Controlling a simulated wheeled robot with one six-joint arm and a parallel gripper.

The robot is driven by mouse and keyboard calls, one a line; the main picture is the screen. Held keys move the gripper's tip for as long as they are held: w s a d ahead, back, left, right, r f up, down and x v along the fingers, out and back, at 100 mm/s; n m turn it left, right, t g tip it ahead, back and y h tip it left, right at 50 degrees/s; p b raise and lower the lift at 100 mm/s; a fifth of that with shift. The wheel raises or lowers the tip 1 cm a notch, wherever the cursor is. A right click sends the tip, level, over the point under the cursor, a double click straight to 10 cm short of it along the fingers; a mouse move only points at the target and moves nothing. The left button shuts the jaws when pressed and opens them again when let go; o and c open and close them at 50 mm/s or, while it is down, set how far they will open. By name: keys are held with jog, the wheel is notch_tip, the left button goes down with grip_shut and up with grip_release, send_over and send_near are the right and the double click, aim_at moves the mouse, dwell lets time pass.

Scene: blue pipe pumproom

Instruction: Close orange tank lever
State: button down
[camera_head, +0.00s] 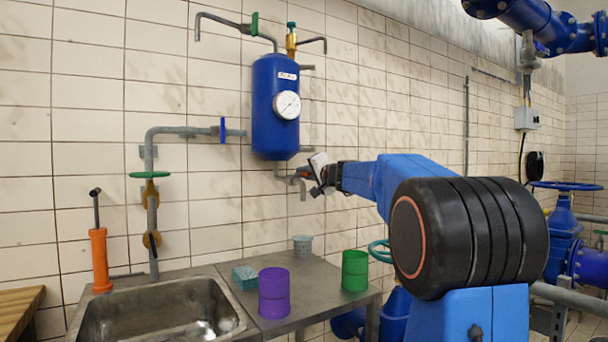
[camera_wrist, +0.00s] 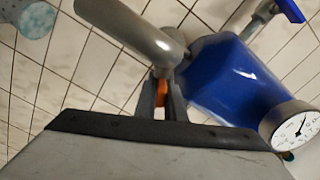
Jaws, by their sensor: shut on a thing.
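The blue tank (camera_head: 275,110) hangs on the tiled wall, with a white round gauge (camera_head: 287,105) on its front. A grey pipe with a downturned spout (camera_head: 300,188) comes out below it. My gripper (camera_head: 308,174) is at this pipe, just under the tank's lower right. In the wrist view my gripper (camera_wrist: 163,92) is shut on the orange lever (camera_wrist: 160,96), beside the grey pipe (camera_wrist: 135,28). Only a small piece of orange shows between the fingers. The rest of the lever is hidden, so its angle cannot be told. The tank (camera_wrist: 235,80) and gauge lie to the right.
A metal table (camera_head: 310,280) with a sink (camera_head: 160,315) stands below. A blue-handled pipe valve (camera_head: 223,130) is left of the tank.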

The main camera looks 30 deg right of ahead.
jog(key=shift+m+g+h, duration=0.5)
jog(key=shift+g+h, duration=0.35)
jog(key=shift+g, duration=0.45)
jog(key=shift+m+g+h, duration=0.5)
jog(key=shift+g+h, duration=0.35)
jog(key=shift+g, duration=0.95)
jog(key=g, duration=0.2)
jog(key=m+g+h, duration=0.1)
jog(key=g, duration=0.1)
jog(key=shift+w+h, duration=0.1)
jog(key=shift+h, duration=0.2)
jog(key=shift+m+g, duration=0.4)
jog(key=shift+g, duration=0.3)
jog(key=shift+f+g, duration=0.1)
jog(key=shift+g, duration=0.4)
jog(key=c, duration=1.8)
grip_release()
jog(key=shift+c, duration=0.2)
jog(key=shift+s+t, duration=0.25)
jog(key=shift+t, duration=0.35)
